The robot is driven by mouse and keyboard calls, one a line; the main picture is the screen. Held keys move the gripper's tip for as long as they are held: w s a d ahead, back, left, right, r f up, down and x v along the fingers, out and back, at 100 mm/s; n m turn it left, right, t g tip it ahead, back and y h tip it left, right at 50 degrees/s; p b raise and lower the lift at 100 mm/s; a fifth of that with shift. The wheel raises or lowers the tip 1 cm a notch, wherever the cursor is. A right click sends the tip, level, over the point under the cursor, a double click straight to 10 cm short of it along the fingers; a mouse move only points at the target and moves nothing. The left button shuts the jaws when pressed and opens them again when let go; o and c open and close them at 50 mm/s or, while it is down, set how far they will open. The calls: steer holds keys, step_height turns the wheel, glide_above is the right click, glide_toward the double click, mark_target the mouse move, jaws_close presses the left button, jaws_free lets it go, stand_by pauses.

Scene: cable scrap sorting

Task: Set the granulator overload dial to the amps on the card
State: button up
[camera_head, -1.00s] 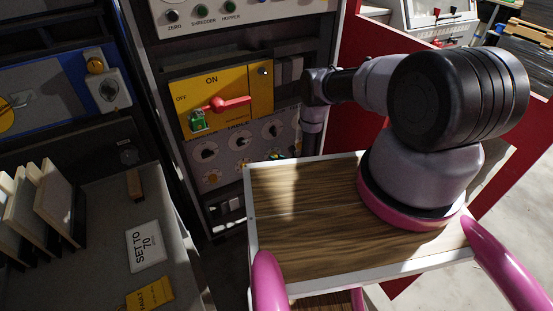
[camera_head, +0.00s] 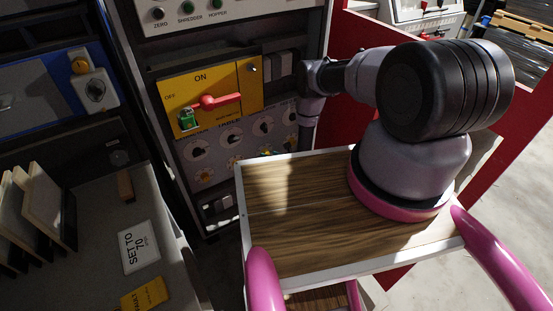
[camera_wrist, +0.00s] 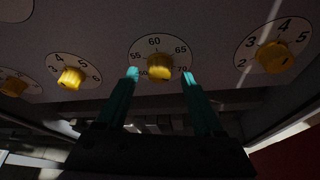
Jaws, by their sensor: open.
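The card (camera_head: 139,246), white with "SET TO 70", lies on the grey bench at lower left in the head view. In the wrist view, a round white dial (camera_wrist: 160,45) has a yellow knob (camera_wrist: 160,67) and a scale with 55, 60, 65 and 70. My gripper (camera_wrist: 160,75) is open, with one teal fingertip on each side of this knob. I see gaps beside the knob, but cannot tell how deep the fingers reach. The knob's pointer is too dark to read.
Dials with smaller numbers flank it, one with a yellow knob (camera_wrist: 276,57) at right and one (camera_wrist: 72,77) at left. Above the dial panel (camera_head: 215,150) sits a yellow switch plate (camera_head: 181,92) with a red handle (camera_head: 220,101) and a green padlock (camera_head: 187,119).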

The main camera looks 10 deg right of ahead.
steer(key=v, duration=0.9)
steer(key=shift+f, duration=0.1)
